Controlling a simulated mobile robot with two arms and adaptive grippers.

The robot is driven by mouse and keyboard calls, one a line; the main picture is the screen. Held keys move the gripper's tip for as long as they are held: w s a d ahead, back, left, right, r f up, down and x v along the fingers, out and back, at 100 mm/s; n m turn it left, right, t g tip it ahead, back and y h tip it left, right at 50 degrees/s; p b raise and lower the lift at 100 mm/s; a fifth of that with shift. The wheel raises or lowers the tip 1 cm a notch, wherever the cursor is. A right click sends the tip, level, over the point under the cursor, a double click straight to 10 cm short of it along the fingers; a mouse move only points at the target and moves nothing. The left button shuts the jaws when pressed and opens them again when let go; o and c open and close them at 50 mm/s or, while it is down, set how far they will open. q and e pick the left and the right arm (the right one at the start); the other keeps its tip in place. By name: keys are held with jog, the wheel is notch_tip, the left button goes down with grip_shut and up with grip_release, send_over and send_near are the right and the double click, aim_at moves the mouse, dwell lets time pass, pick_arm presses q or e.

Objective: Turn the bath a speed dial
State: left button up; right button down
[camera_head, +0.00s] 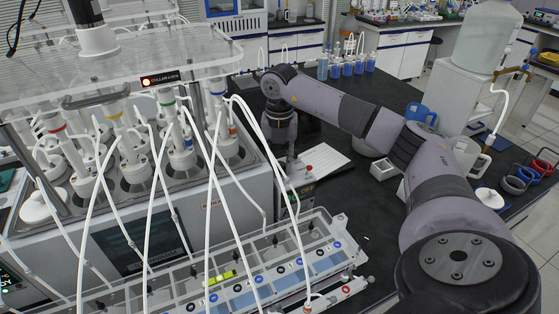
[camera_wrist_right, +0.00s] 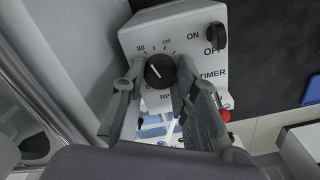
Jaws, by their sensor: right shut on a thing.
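The speed dial (camera_wrist_right: 160,70) is a round black knob with a white pointer line on a white control box (camera_wrist_right: 168,28). The pointer sits near the 80 mark, at the upper left of the knob. My right gripper (camera_wrist_right: 160,82) is shut on the dial, with one finger at each side of it. In the head view the control box (camera_head: 300,178) stands at the right end of the water bath (camera_head: 235,205), and my right wrist hides its dial side. My left gripper is not in view.
A black ON/OFF switch (camera_wrist_right: 215,36) and a red button (camera_wrist_right: 223,115) are near the dial. A tube rack (camera_head: 215,290) lies in front of the bath. White tubes (camera_head: 160,170) hang close by.

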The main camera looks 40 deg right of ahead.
aim_at(279, 164)
jog(key=shift+w+d+r+m, duration=0.1)
jog(key=shift+r+m, duration=0.05)
jog(key=shift+m, duration=0.25)
jog(key=c, duration=1.6)
grip_release()
jog(key=shift+c, duration=0.2)
jog(key=o, duration=0.4)
notch_tip(279, 164, up, 12)
